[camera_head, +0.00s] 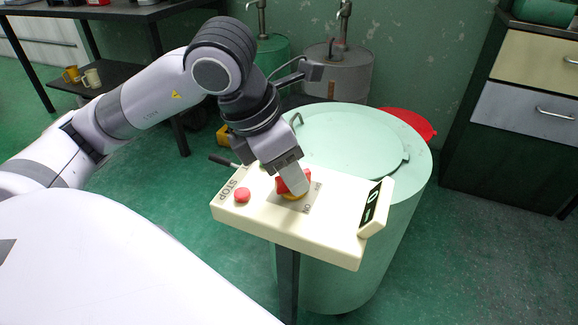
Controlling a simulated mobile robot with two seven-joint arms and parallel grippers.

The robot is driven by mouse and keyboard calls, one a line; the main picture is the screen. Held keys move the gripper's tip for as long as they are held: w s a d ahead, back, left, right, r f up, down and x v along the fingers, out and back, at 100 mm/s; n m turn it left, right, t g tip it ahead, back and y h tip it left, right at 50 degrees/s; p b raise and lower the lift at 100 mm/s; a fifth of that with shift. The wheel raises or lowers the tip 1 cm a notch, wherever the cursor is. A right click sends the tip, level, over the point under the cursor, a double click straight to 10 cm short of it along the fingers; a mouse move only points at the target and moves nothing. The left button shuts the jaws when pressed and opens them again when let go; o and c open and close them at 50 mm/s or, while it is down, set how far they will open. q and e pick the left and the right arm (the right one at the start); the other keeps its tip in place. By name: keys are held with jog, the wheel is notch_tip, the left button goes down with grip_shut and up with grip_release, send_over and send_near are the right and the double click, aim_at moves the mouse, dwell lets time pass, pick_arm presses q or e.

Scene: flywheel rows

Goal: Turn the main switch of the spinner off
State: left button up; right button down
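The spinner is a pale green drum (410,190) with a round lid (345,135). In front of it, a cream control panel (335,235) stands on a dark post. The main switch, a red knob (282,186) on a yellow base, sits on a grey plate with small lettering. My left gripper (296,181) is down at this knob, and one pale finger covers part of it. The other finger is hidden, so I cannot tell how tightly the gripper is closed. The knob's exact angle is partly hidden. My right gripper is out of view.
A red push button (242,195) beside the word STOP is left of the switch. A dark display (371,204) stands at the panel's right end. A dark lever (222,161) sticks out behind the panel. Drawers (525,115) stand at the right; green floor is open between.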

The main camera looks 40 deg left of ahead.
pick_arm(q)
jog(key=shift+r, duration=0.1)
jog(key=shift+s+a+r, duration=0.1)
jog(key=shift+r, duration=0.3)
jog(key=p+v, duration=0.1)
jog(key=v, duration=0.5)
jog(key=shift+p, duration=0.35)
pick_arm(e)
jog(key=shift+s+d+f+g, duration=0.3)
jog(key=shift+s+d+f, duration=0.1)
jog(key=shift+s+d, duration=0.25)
pick_arm(q)
jog(key=shift+s, duration=0.15)
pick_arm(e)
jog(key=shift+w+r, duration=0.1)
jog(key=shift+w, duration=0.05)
